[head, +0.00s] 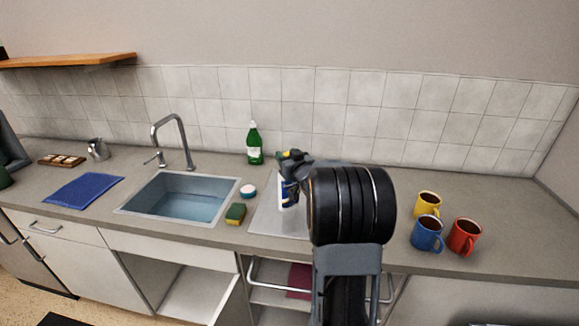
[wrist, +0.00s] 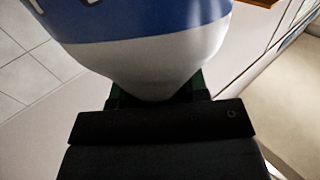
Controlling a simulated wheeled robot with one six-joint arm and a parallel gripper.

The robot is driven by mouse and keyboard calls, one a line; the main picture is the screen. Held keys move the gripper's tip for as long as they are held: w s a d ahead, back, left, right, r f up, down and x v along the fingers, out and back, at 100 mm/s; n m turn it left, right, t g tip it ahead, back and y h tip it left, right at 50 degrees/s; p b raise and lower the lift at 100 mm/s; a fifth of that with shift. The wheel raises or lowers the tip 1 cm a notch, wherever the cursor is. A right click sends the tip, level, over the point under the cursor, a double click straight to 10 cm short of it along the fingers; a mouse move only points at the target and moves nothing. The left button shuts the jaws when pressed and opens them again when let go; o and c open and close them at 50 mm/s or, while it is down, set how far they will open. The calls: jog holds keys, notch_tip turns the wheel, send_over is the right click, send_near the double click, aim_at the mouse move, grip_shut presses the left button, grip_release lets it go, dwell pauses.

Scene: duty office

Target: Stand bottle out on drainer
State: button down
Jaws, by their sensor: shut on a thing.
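A white bottle with a blue label (head: 288,192) is upright at the drainer, partly hidden by my arm. My gripper (head: 291,163) is shut on its upper part. In the wrist view the bottle (wrist: 150,50) fills the top middle, with its white end narrowing between the gripper's fingers (wrist: 157,97). The flat pale drainer (head: 263,220) lies right of the sink, its right part hidden behind my arm. I cannot tell whether the bottle's base touches the drainer.
The sink (head: 130,207) holds water. A green bottle (head: 254,145) stands behind; a sponge (head: 235,214) and a round white-and-teal item (head: 248,191) sit between sink and drainer. Yellow (head: 428,204), blue (head: 427,235) and red (head: 464,238) mugs stand right of my arm.

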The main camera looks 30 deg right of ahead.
jog(key=shift+s+d+f, duration=0.1)
jog(key=shift+d+f, duration=0.3)
jog(key=shift+f, duration=1.75)
jog(key=c, duration=0.6)
grip_release()
